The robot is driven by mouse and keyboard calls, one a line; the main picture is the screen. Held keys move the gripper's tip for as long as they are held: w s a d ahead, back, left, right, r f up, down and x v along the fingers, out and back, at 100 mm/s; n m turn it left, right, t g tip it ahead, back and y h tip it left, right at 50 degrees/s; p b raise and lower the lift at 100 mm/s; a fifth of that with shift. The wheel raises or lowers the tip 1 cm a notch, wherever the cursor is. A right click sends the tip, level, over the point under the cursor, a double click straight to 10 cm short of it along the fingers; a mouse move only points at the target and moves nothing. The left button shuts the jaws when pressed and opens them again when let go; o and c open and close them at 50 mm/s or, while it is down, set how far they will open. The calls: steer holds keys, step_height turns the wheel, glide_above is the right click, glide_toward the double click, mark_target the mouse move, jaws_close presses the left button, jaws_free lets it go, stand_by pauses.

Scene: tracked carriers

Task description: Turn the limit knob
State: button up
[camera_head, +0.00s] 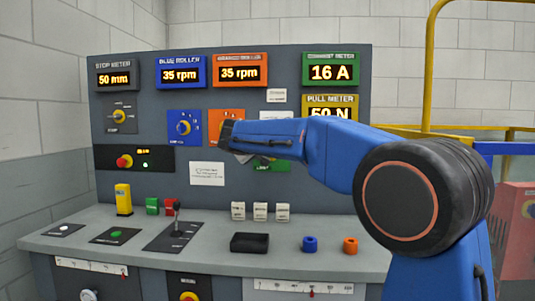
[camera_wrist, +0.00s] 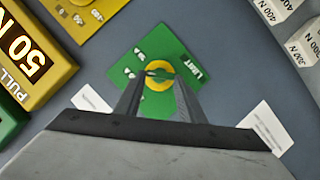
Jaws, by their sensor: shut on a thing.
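The limit knob (camera_wrist: 160,73) is a yellow disc with a darker grip bar, on a green plate (camera_wrist: 140,50) lettered LIMIT. My gripper (camera_wrist: 157,88) reaches to it in the wrist view, its two fingers on either side of the knob's grip, shut on it. The grip bar lies roughly level across the picture; its exact setting is hard to read. In the head view my blue arm covers the knob, and only the lower edge of the green plate (camera_head: 272,167) shows.
The green current meter (camera_head: 331,72) reads 16 A. The yellow pull meter (camera_head: 330,107) reads 50 N and is partly covered by my arm. Blue and orange dials (camera_head: 183,128) sit to the left. White blocks (camera_head: 260,211) and a black tray (camera_head: 249,243) stand on the desk.

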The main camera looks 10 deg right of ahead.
steer(key=shift+a+n, duration=0.1)
steer(key=shift+n, duration=0.3)
steer(key=o, duration=1)
steer(key=shift+o, duration=0.2)
steer(key=v, duration=1.7)
steer(key=shift+a+f, duration=0.2)
steer(key=shift+a, duration=0.05)
steer(key=shift+s, duration=0.15)
